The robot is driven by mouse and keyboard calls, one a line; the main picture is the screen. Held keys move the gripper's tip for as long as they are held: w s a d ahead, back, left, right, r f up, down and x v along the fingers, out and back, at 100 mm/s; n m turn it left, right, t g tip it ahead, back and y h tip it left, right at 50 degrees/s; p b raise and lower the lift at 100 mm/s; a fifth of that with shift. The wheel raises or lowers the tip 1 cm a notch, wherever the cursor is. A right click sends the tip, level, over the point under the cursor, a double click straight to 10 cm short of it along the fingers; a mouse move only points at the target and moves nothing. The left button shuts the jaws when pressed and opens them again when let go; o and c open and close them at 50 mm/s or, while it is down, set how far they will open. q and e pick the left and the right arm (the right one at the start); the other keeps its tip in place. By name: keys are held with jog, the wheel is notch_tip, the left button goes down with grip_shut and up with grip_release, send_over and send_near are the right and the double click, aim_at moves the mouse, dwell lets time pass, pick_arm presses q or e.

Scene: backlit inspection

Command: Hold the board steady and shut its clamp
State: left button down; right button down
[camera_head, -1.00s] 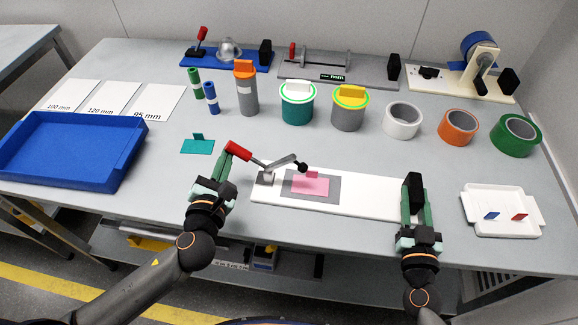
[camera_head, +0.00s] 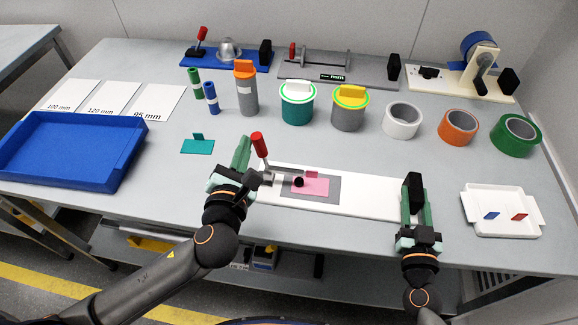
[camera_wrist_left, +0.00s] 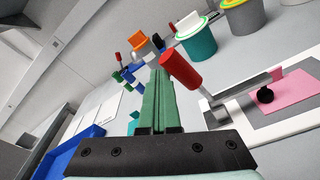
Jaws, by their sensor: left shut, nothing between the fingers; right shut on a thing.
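The white board (camera_head: 375,197) lies on the table with a grey pad (camera_head: 289,186) and a pink piece (camera_head: 312,187) at its left part. The clamp at its left end has a red handle (camera_head: 259,145) standing nearly upright, and its black tip (camera_head: 299,182) is down at the pink piece. My left gripper (camera_head: 242,152) is shut and empty, just left of the handle. The left wrist view shows its green fingers together beside the red handle (camera_wrist_left: 181,70). My right gripper (camera_head: 415,196) is shut on the black block (camera_head: 414,182) at the board's right end.
A blue tray (camera_head: 75,150) stands at the left and a white tray (camera_head: 502,212) at the right. Tape rolls, lidded cups (camera_head: 297,105) and fixtures line the back.

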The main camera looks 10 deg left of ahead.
pick_arm(q)
jog(key=shift+d+r, duration=0.2)
jog(key=shift+d, duration=0.05)
pick_arm(e)
jog(key=shift+s+a+f, duration=0.1)
jog(key=shift+a+f, duration=0.05)
jog(key=shift+f, duration=0.15)
pick_arm(q)
notch_tip(320, 180, up, 10)
jog(key=shift+a, duration=0.15)
dwell(0.4)
jog(key=shift+f, duration=0.15)
pick_arm(e)
jog(key=shift+r, duration=0.1)
jog(key=shift+c, duration=2.2)
grip_release()
jog(key=shift+r, duration=0.1)
